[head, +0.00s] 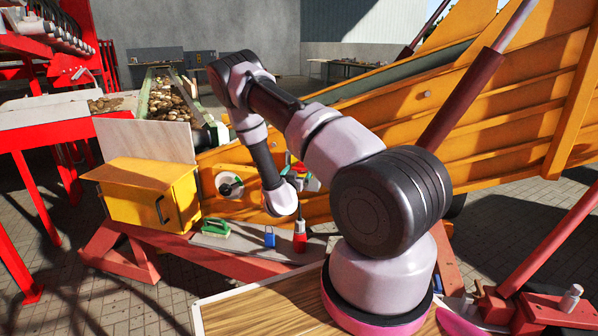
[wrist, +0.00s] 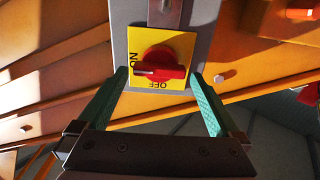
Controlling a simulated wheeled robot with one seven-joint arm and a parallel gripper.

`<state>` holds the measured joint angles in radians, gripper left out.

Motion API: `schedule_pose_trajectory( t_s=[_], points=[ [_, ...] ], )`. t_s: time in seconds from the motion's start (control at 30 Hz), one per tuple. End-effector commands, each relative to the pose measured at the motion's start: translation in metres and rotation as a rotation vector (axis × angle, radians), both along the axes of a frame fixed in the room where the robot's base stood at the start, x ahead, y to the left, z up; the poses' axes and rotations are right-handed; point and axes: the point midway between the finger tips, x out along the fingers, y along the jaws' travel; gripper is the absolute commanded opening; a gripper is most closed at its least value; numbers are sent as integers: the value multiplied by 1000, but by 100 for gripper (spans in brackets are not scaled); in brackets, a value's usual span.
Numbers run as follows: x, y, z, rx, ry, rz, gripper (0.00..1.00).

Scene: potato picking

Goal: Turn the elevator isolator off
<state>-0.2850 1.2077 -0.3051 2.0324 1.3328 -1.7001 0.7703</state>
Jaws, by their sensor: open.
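The elevator isolator is a red rotary knob (wrist: 160,70) on a yellow plate (wrist: 180,47), fixed to a grey box (wrist: 122,14) in the wrist view. Its handle lies horizontally, its pale-marked end toward the ON label at the left. The OFF label reads upside down below the knob. My gripper (wrist: 158,76) is open, with one green finger on each side of the plate and the knob between them. I see no clear contact. In the head view my arm hides most of the isolator and gripper.
An orange conveyor (head: 480,120) stands behind the arm. A yellow cabinet (head: 140,205), green brush (head: 215,228), blue padlock (head: 270,240) and red object (head: 299,240) are on the left. A red machine (head: 50,115) stands further left. A wooden top (head: 265,308) is in front.

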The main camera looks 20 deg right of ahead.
Motion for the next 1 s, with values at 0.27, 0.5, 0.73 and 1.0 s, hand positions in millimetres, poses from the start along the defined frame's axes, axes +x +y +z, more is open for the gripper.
schedule_pose_trajectory(
  t_s=[0.27,0.5,0.73,1.0],
  points=[
    [9,-7,0,1,1,0,100],
    [9,-7,0,1,1,0,69],
    [9,-7,0,-1,2,1,26],
    [9,-6,0,-53,43,3,26]
  ],
)
